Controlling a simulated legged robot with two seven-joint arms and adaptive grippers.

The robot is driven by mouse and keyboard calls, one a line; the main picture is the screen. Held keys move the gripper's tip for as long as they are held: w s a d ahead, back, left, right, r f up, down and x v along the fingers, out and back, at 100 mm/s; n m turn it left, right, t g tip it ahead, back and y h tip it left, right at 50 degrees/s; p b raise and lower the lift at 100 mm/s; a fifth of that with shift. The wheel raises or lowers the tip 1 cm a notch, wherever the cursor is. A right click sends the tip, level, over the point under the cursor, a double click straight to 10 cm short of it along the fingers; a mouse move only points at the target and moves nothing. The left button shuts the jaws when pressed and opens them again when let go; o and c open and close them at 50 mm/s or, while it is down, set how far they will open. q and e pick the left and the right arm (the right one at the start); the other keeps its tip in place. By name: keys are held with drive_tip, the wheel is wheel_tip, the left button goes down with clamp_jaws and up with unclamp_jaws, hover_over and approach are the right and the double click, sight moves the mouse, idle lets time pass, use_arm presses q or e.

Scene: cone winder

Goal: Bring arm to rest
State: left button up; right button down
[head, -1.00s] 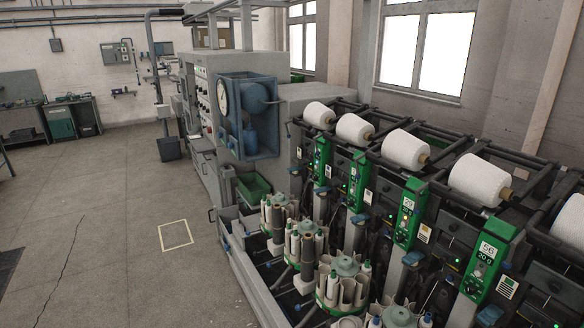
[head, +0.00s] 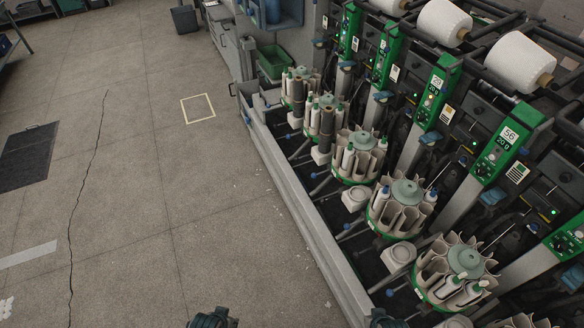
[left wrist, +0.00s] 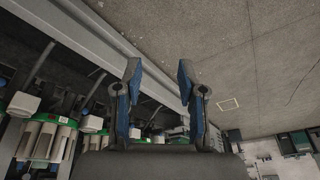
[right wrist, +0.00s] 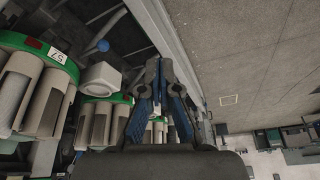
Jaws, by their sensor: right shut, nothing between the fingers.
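My left gripper (left wrist: 158,80) shows in the left wrist view with its two blue-and-grey fingers apart and nothing between them. Floor and the machine's front rail lie beyond it. My right gripper (right wrist: 158,75) shows in the right wrist view with its fingertips together and nothing held. The machine's long grey front rail (right wrist: 165,30) runs behind it, and a bobbin magazine is to its left in that picture. In the head view only small dark parts of my arms show at the bottom edge; both grippers' fingers are out of that view.
The cone winder fills the right of the head view, with round bobbin magazines (head: 402,205), green numbered units (head: 505,140) and white yarn cones (head: 520,62). Its low front rail (head: 300,215) borders open floor (head: 170,220) on the left. A yellow floor square (head: 198,108) lies there.

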use_arm(q)
drive_tip(key=s+f+g, duration=0.1)
drive_tip(key=s+f, duration=0.1)
drive_tip(key=f, duration=1.2)
drive_tip(key=s+f, duration=0.2)
drive_tip(key=f, duration=1.1)
use_arm(e)
drive_tip(key=s+f+n+g, duration=0.1)
drive_tip(key=s+f, duration=0.2)
drive_tip(key=f, duration=1.2)
drive_tip(key=s+f+g, duration=0.1)
drive_tip(key=s+f, duration=0.2)
drive_tip(key=f, duration=1.1)
use_arm(q)
drive_tip(key=s+a+f+g, duration=0.1)
drive_tip(key=s+a+f, duration=0.2)
drive_tip(key=s+f, duration=1)
drive_tip(key=s, duration=0.3)
drive_tip(key=shift+a+f, duration=0.2)
drive_tip(key=shift+a, duration=0.2)
use_arm(e)
drive_tip(key=s+d+f+g, duration=0.1)
drive_tip(key=s+f, duration=1.2)
drive_tip(key=s, duration=0.3)
drive_tip(key=shift+d+n, duration=0.3)
drive_tip(key=shift+d, duration=0.1)
use_arm(q)
drive_tip(key=shift+s, duration=0.1)
